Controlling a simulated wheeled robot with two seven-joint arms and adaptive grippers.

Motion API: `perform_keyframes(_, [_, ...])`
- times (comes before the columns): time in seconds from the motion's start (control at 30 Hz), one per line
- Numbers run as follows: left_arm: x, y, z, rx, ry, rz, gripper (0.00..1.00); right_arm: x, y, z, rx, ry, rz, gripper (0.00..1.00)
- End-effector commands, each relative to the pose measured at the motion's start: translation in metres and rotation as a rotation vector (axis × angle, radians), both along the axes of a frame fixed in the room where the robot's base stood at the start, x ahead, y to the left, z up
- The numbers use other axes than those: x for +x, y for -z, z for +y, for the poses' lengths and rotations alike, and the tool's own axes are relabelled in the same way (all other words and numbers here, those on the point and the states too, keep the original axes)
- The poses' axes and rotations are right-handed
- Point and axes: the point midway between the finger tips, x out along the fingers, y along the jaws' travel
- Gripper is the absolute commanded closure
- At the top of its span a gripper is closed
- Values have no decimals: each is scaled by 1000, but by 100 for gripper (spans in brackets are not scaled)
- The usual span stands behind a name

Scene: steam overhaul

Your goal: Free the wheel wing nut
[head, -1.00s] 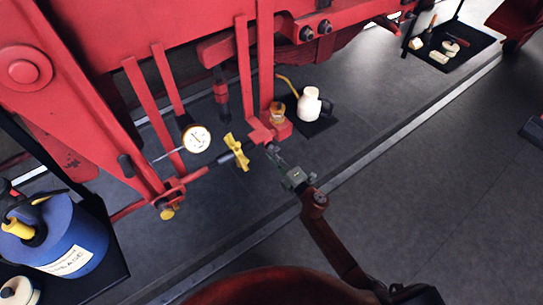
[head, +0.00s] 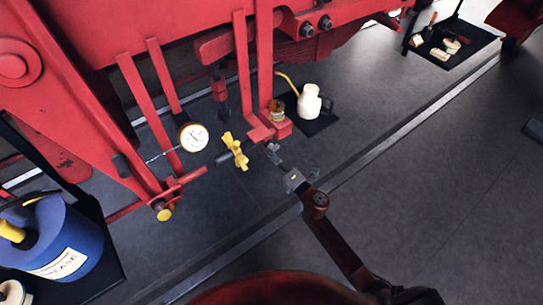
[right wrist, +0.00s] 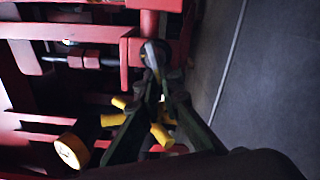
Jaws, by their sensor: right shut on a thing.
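The yellow wing nut (head: 235,150) sits on a grey stub beside the red linkage in the head view. It also shows in the right wrist view (right wrist: 160,136), partly hidden behind the dark fingers. My right gripper (head: 271,150) is right of the nut, close to the red block, with a visible gap to the nut in the head view. In the right wrist view its fingers (right wrist: 164,88) converge on a small pale metal piece (right wrist: 153,58) in front of the red frame. What that piece belongs to is unclear. My left gripper is out of view.
A dial gauge (head: 194,137) and red bars stand left of the nut. A white oil can (head: 309,102) stands behind my right gripper. A blue canister (head: 66,243) is at lower left. A dark tray of small items (head: 482,47) lies at top right.

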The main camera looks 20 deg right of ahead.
Motion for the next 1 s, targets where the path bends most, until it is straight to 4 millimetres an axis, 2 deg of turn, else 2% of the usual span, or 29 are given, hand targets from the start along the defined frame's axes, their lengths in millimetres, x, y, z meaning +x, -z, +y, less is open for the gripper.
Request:
perform_keyframes(0.17, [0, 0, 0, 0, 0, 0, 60, 1, 0, -5, 0, 10, 1, 100])
perform_keyframes(0.2, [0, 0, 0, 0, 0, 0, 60, 1, 0, -5, 0, 10, 1, 92])
perform_keyframes(0.43, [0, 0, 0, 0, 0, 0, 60, 1, -1, -3, 0, 7, -1, 77])
perform_keyframes(0.73, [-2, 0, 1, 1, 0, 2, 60, -1, -1, -2, 1, 3, -1, 77])
perform_keyframes(0.87, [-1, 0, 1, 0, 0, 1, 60, -12, 0, -6, 1, 3, 0, 77])
perform_keyframes(1.0, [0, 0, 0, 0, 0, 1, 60, -38, 1, -16, 0, 4, 2, 77])
